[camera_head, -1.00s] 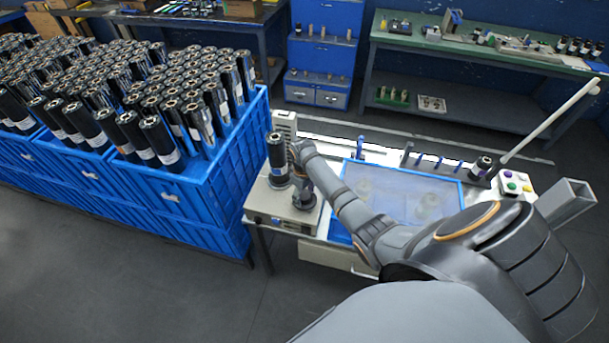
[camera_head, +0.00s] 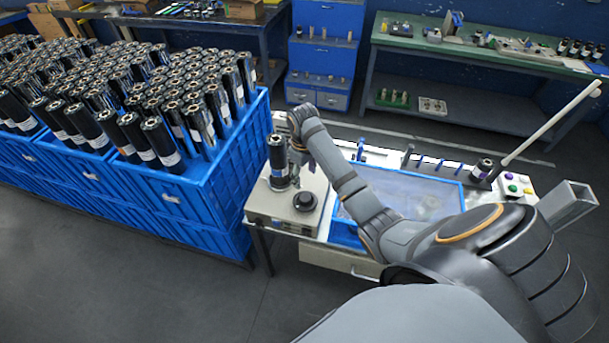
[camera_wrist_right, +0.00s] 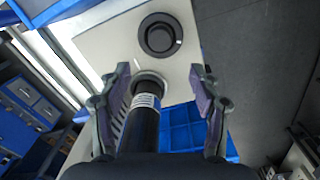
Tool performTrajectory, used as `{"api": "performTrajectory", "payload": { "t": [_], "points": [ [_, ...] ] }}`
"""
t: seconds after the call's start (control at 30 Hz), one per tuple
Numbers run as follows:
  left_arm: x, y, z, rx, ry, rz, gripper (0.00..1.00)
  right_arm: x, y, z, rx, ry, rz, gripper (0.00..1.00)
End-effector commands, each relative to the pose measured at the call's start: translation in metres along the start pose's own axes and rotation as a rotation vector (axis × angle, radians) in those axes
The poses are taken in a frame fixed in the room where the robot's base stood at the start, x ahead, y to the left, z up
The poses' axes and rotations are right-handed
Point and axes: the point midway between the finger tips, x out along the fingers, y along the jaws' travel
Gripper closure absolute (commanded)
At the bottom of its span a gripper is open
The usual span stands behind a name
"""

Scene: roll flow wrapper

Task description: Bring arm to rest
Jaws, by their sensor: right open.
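My right arm reaches in from the right side of the head view, over the blue-framed clear box. My right gripper (camera_head: 299,150) is just behind and to the right of a black roll (camera_head: 278,161), which stands upright on the small metal bench top. In the right wrist view my right gripper (camera_wrist_right: 161,92) is open, its two purple-padded fingers spread on either side of the black roll (camera_wrist_right: 141,125) with gaps to both. Whether the fingers still overlap the roll in depth is hard to tell. My left gripper is not in view.
A round black knob (camera_head: 305,201) sits on the bench top beside the roll. Blue crates (camera_head: 215,183) full of black rolls stand at the left. The blue-framed box (camera_head: 345,232) lies under my arm. A white rod (camera_head: 550,123) rises at the right. Open floor lies in front.

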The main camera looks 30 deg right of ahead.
Motion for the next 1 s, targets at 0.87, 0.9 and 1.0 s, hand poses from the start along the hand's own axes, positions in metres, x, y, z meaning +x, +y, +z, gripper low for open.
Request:
{"api": "performTrajectory", "payload": {
  "t": [0.87,0.9,1.0],
  "points": [
    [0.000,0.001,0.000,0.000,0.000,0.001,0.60,0.029,-0.113,0.124,0.150,0.208,0.098,0.37],
    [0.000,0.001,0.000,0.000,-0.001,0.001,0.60,0.026,-0.117,0.130,0.162,0.221,0.100,0.37],
    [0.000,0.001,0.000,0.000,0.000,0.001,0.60,0.017,-0.127,0.145,0.192,0.249,0.103,0.37]
  ]
}}
